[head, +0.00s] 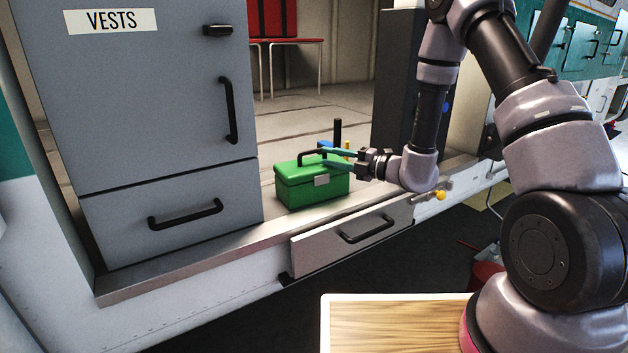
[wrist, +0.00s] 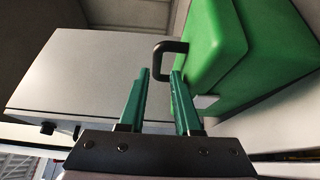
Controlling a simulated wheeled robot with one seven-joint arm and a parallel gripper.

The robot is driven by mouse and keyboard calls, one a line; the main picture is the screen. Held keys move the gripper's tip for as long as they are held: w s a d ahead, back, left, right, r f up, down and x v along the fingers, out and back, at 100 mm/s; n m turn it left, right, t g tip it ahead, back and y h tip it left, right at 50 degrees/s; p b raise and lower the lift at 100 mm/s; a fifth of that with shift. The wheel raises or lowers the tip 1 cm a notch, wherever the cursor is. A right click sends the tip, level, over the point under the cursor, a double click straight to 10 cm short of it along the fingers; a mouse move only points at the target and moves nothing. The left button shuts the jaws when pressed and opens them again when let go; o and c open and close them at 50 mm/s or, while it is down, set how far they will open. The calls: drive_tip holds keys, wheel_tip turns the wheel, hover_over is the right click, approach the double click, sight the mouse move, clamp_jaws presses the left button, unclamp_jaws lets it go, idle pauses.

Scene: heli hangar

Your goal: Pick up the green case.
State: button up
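The green case (head: 312,188) sits upright on the ledge of the open compartment, with a black handle (head: 313,155) on its lid and a pale latch in front. My gripper (head: 326,156) reaches in from the right, its teal fingers at the handle. In the wrist view the green case (wrist: 235,50) fills the upper right, and the handle (wrist: 170,46) loops just past the fingertips. My gripper (wrist: 161,73) is open there, with a clear gap between the fingers. One end of the handle shows in that gap; I cannot tell whether a finger touches it.
A grey cabinet marked VESTS (head: 150,90) stands close left of the case. A drawer front (head: 352,237) is below the ledge. A black upright object (head: 337,132) and small blue and yellow items are behind the case. A wooden-topped surface (head: 395,325) is in front.

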sight(315, 152)
drive_tip(key=shift+x, duration=2.95)
drive_tip(key=shift+r, duration=0.2)
clamp_jaws()
